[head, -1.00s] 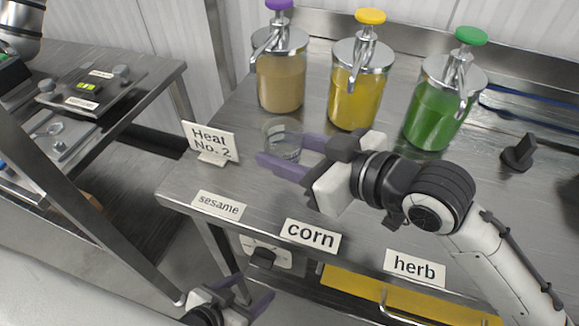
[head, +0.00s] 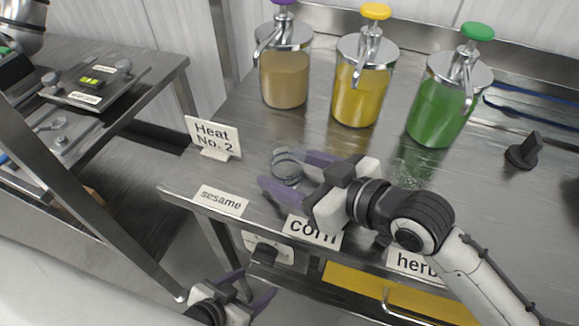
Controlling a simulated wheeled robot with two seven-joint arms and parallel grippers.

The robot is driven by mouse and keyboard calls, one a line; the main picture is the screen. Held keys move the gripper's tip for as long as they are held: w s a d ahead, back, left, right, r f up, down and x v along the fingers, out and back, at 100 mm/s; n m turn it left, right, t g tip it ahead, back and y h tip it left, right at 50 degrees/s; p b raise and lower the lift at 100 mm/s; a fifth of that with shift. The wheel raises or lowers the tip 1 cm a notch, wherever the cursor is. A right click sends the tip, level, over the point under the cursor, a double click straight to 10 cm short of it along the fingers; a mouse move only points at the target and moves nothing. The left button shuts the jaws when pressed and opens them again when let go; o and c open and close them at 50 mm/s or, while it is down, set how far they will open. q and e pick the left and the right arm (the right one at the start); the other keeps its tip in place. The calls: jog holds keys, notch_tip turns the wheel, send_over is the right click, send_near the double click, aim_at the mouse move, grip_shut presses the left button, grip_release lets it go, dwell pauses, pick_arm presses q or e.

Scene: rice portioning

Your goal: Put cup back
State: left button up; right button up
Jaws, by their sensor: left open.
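A small clear glass cup (head: 287,167) is between the purple fingers of my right gripper (head: 285,170), near the left front part of the steel counter (head: 270,130). The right gripper appears shut on it. The cup is behind the sesame label (head: 221,201) and right of the "Heat No. 2" sign (head: 213,137). Whether its base touches the counter I cannot tell. My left gripper (head: 250,287) is open and empty, low in the picture, in front of the counter.
Pump jars of tan (head: 284,80), yellow (head: 360,95) and green (head: 438,112) sauce stand behind the cup. The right arm partly covers the corn (head: 312,231) and herb (head: 410,262) labels. A dark knob (head: 522,151) is at right. A scale (head: 95,85) stands on the left table.

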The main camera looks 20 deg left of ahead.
jog(key=shift+r, duration=0.2)
jog(key=v, duration=1.2)
jog(key=shift+s+f, duration=0.1)
